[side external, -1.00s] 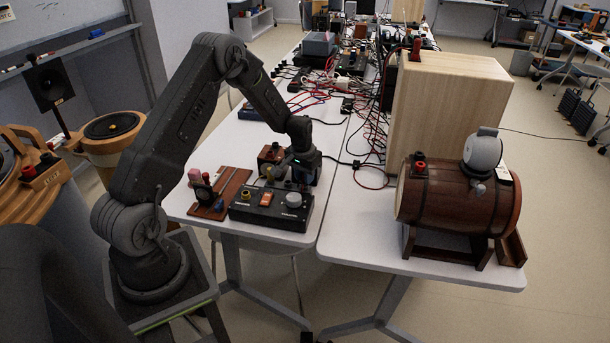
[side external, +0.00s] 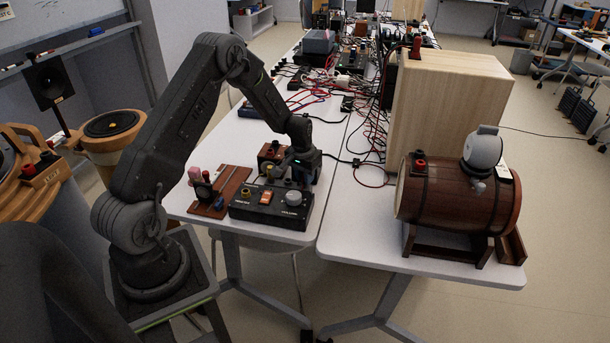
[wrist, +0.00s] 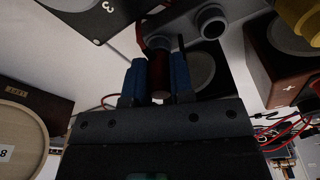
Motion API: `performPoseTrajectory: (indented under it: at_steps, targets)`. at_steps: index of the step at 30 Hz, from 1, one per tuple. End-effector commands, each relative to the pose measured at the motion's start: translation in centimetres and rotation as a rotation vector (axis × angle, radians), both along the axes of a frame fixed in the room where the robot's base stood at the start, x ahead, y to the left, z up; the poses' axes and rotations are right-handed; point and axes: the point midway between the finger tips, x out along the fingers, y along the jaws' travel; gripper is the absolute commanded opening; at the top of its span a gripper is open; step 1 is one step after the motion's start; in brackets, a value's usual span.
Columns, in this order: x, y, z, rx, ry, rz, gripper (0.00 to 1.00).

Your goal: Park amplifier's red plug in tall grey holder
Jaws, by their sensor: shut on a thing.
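My gripper (wrist: 156,82) has its blue fingers shut on a dark red plug (wrist: 159,72) in the wrist view. A grey piece with round tube ends (wrist: 212,24), possibly the holder, is just beyond the plug. I cannot tell whether the plug touches it or is inside it. In the side view my gripper (side external: 305,168) is low behind the black amplifier box (side external: 268,211), which has an orange switch and a grey knob. The plug and the holder cannot be made out there.
A brown box (side external: 271,154) stands behind the amplifier, and a wooden board (side external: 222,190) with small parts lies left of it. A barrel (side external: 455,205) and a pale wooden cabinet (side external: 445,110) stand on the right table. Red and black cables (side external: 365,130) tangle behind.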

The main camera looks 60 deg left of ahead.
Motion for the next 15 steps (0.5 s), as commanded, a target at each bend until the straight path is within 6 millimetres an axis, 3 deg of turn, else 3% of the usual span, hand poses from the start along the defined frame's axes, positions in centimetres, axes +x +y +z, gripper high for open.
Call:
performPoseTrajectory:
  at_steps: [8, 9, 15]
  targets:
    - [0.02, 0.01, -0.2, 0.0, 0.0, 0.0, 0.01]
    - [0.02, 0.01, -0.2, 0.0, 0.0, 0.0, 0.24]
    - [0.02, 0.01, -0.19, 0.0, -0.001, 0.0, 0.43]
